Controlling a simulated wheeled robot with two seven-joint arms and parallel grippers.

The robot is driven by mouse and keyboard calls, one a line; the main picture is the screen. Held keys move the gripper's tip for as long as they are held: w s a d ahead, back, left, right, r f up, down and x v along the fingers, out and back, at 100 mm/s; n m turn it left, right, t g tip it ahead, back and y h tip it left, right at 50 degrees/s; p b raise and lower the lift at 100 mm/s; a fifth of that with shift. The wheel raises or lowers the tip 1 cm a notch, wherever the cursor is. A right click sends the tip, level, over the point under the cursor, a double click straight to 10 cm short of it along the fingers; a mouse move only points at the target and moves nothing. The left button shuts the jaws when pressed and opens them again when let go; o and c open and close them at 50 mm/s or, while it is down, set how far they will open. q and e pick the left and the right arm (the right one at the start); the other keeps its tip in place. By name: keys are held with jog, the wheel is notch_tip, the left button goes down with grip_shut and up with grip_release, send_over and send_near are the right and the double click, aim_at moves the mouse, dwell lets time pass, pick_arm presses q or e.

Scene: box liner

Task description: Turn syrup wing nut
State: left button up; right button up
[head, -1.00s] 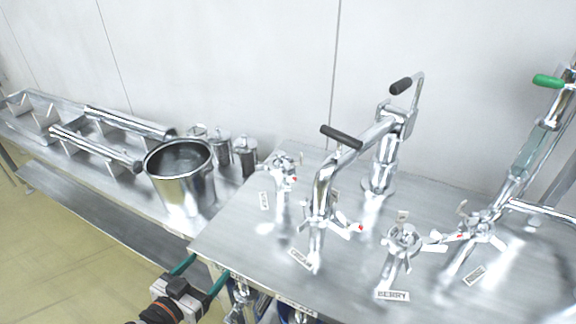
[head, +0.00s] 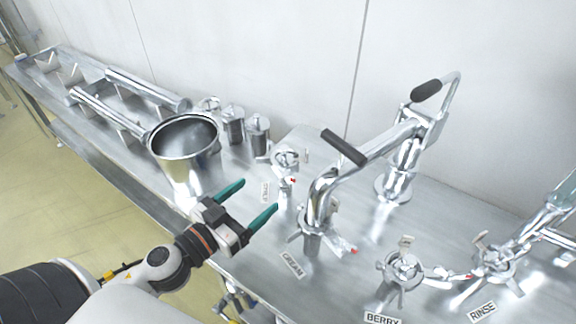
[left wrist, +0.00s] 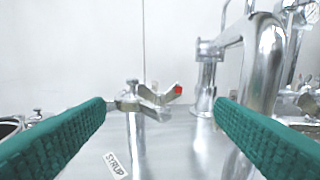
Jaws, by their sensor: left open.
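The syrup wing nut (left wrist: 160,95) sits on top of a metal post, with a red mark on one wing. The SYRUP label (left wrist: 115,165) lies on the table in front of the post in the left wrist view. My left gripper (head: 250,201) is open and empty, with green fingers, short of the valve and apart from it. In the left wrist view the wing nut lies between the two fingers (left wrist: 160,125), farther off. My right gripper is not in view.
The cream valve (head: 318,215) with its bent pipe and black handle (head: 343,147) stands just right of the syrup one. A steel pot (head: 185,160) and several canisters (head: 257,133) are to the left. Berry (head: 402,268) and rinse (head: 493,262) valves stand farther right.

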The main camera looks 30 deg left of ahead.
aim_at(283, 174)
pick_arm(q)
jog(key=p+x, duration=0.3)
jog(key=x, duration=0.6)
jog(key=shift+r, duration=0.15)
jog(key=shift+p+x, duration=0.4)
jog(key=shift+x, duration=0.35)
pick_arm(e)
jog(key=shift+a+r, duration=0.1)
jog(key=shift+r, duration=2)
pick_arm(q)
jog(key=c, duration=1)
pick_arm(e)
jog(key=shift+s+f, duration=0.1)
